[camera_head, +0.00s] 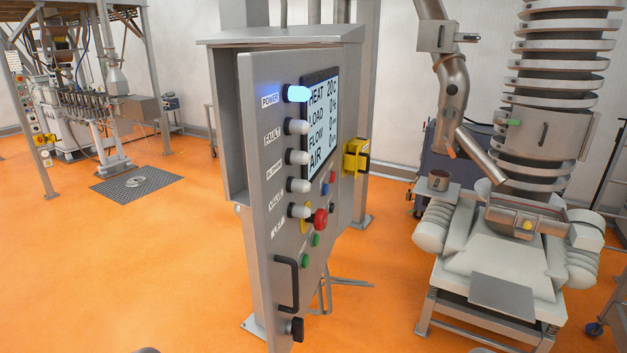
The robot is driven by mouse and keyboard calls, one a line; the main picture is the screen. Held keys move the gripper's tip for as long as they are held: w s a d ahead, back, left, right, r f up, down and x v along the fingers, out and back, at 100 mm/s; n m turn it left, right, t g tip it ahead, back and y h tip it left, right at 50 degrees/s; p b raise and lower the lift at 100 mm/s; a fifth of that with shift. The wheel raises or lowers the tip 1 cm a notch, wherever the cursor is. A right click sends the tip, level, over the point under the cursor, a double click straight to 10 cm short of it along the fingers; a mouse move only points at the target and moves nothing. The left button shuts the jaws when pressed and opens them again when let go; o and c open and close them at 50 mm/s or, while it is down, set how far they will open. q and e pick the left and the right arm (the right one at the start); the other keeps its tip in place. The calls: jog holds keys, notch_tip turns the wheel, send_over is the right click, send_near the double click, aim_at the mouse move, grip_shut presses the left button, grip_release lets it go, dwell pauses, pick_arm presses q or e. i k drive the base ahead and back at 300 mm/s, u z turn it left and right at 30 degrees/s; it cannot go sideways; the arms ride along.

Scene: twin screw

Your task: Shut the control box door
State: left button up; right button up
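The grey control box (233,125) stands on a post in the middle of the head view, under a sloped metal hood. Its door (262,245) is ajar: the left, handle-side edge stands out from the housing toward me. The door carries a lit display (320,120), a glowing blue power lamp (297,93), several pale lamps and a red stop button (320,219). A dark door handle (287,283) sits low on the door, with a black knob (296,328) below it. Neither of my grippers can be made out in the head view.
A yellow box (355,157) is fixed on the post right of the door. A machine with a ringed spiral column (555,100) stands at the right. Another machine (85,120) stands at the far left. The orange floor (120,260) left of the box is clear.

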aim_at(291, 101)
jog(key=i, duration=0.9)
